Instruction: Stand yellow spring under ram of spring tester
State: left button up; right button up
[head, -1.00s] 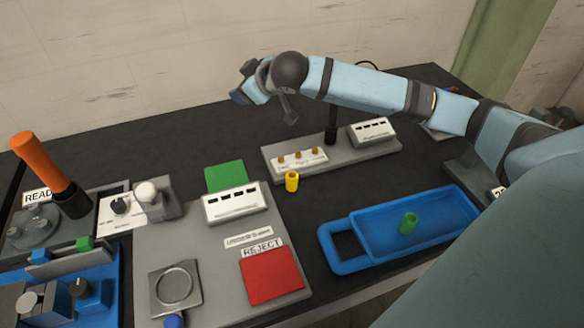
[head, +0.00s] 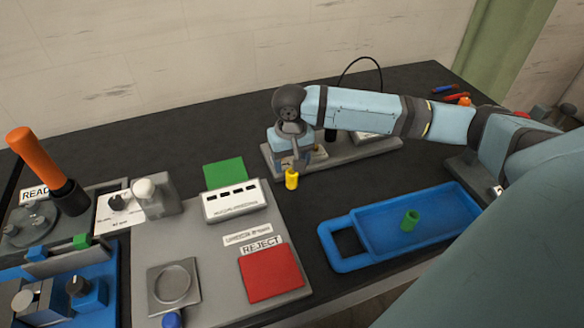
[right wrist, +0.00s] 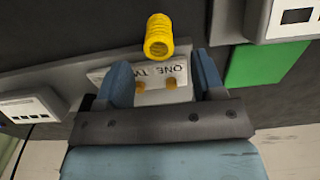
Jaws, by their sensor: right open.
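The yellow spring (head: 292,179) stands upright on the dark table, just in front of the long grey base. It also shows in the right wrist view (right wrist: 159,36), ahead of my fingertips. My right gripper (head: 294,163) is above and behind the spring in the head view. In the right wrist view its two fingers (right wrist: 165,72) are apart with nothing between them. I cannot tell for sure which fixture is the spring tester, and no ram is clearly visible. My left gripper is not in view.
A grey base (head: 374,152) with labelled pegs is partly hidden behind my right arm. A white display box (head: 233,203) and green pad (head: 224,172) are left of the spring. A blue tray (head: 455,205) holds a green spring (head: 410,219). A red reject pad (head: 271,274) lies in front.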

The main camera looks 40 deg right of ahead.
aim_at(292, 172)
jog(key=shift+s+a+f+b, duration=0.1)
jog(key=shift+s+f+b, duration=0.05)
jog(key=shift+f, duration=1.4)
jog(key=shift+s+f+b, duration=0.15)
jog(key=shift+f, duration=1.35)
jog(key=c, duration=1.1)
jog(key=shift+o, duration=0.2)
jog(key=shift+r, duration=0.1)
